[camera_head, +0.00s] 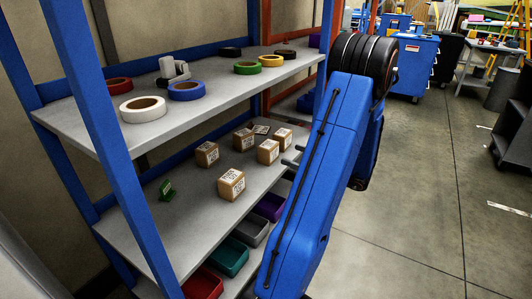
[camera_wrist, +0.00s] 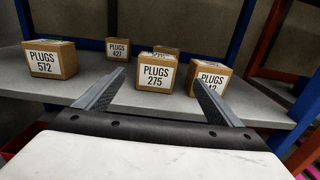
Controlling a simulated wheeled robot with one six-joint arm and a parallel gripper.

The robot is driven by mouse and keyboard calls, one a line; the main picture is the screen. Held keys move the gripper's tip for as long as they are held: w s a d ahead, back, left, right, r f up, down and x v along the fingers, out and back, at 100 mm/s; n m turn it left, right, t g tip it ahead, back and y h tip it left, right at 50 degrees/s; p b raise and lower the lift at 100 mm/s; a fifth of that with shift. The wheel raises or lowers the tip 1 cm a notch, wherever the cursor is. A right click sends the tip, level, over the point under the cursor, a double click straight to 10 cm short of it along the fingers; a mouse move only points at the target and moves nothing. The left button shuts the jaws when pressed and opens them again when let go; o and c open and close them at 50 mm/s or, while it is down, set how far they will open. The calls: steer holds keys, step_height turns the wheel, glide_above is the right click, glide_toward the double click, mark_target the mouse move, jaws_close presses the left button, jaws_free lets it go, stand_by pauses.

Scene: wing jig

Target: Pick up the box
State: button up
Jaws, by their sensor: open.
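Several small brown cardboard boxes with white labels stand on the lower grey shelf. In the wrist view, the box labelled PLUGS 275 (camera_wrist: 156,72) is ahead, between the lines of my two fingers. PLUGS 572 (camera_wrist: 50,60) is to the left, PLUGS 427 (camera_wrist: 118,49) farther back, and another box (camera_wrist: 208,77) to the right, its label partly hidden by my right finger. One more box (camera_wrist: 166,50) is mostly hidden behind PLUGS 275. My gripper (camera_wrist: 160,78) is open and empty, in front of the boxes. In the head view its fingers (camera_head: 291,156) show at the shelf's right edge.
The lower shelf (camera_head: 150,240) also holds a green item (camera_head: 167,190) and a flat card (camera_head: 261,129). The upper shelf (camera_head: 205,105) holds tape rolls, just above the boxes. Blue posts (camera_head: 100,130) frame the rack. Coloured bins (camera_head: 230,257) sit below. Open floor lies to the right.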

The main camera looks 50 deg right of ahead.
mark_target(275, 149)
steer(key=w, duration=0.7)
steer(key=w+a, duration=0.1)
steer(key=w, duration=0.3)
steer(key=shift+w, duration=0.1)
steer(key=shift+w+a+f, duration=0.1)
steer(key=shift+w+a, duration=0.15)
steer(key=shift+w, duration=1.05)
steer(key=shift+w+a, duration=0.2)
steer(key=shift+w, duration=1.1)
steer(key=c, duration=1.3)
